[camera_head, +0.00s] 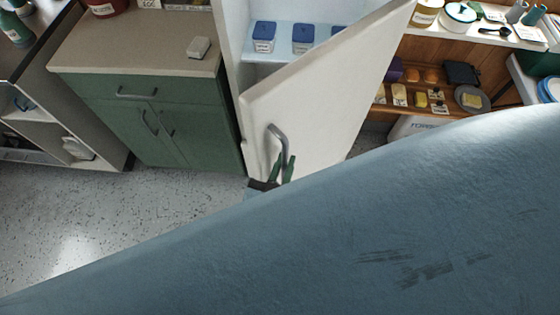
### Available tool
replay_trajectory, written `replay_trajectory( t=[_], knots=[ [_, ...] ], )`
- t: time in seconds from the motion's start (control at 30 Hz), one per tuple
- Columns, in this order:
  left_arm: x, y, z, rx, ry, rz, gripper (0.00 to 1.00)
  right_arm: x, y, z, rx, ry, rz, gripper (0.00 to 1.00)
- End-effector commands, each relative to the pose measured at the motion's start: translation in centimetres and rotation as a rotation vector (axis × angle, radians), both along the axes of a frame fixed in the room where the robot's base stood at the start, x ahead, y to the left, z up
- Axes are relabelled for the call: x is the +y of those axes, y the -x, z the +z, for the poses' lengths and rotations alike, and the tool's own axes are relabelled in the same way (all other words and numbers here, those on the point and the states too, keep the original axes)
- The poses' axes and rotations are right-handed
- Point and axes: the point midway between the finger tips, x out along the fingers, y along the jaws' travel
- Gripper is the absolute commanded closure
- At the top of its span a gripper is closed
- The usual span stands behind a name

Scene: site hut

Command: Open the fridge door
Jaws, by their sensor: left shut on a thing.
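The fridge door (318,90) is a cream panel in the middle of the view. It stands ajar, swung out from the fridge (231,30), whose pale blue inside shows at the door's upper left. A grey curved handle (277,132) is on the door's face near its lower left. My left gripper (284,166), with green fingers, is at the lower end of the handle and shut on it. My large blue arm hides the lower right of the view and part of the gripper. My right gripper is not in view.
Blue-lidded containers (264,37) stand on a shelf inside the fridge. A green cabinet (165,125) with a beige top stands left of the fridge. A wooden shelf unit (440,50) with food items is at the right. The speckled floor (150,210) at the lower left is clear.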

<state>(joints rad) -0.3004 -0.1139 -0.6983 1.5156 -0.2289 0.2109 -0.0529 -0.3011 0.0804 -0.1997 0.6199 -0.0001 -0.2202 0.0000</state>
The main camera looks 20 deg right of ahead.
Motion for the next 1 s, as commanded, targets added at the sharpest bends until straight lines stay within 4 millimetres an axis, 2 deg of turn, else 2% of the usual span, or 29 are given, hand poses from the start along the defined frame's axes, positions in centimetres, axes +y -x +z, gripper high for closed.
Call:
replay_trajectory(
  t=[0.23, 0.27, 0.4, 0.77, 1.0],
  knots=[
    [-0.1, 0.0, 0.0, 0.001, -0.001, -0.001, 1.00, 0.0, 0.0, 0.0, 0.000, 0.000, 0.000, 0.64],
    [-0.1, 0.0, 0.0, 0.001, -0.001, -0.001, 0.86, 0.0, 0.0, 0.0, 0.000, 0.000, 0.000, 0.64],
    [-0.1, 0.0, 0.0, 0.000, 0.000, -0.001, 0.71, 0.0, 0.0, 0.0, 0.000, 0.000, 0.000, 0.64],
    [0.5, 0.5, -0.1, 0.001, -0.001, 0.000, 0.71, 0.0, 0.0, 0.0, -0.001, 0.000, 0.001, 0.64],
    [3.4, 4.0, -0.1, 0.002, -0.003, -0.001, 0.71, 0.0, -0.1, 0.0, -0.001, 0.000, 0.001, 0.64]
  ],
)
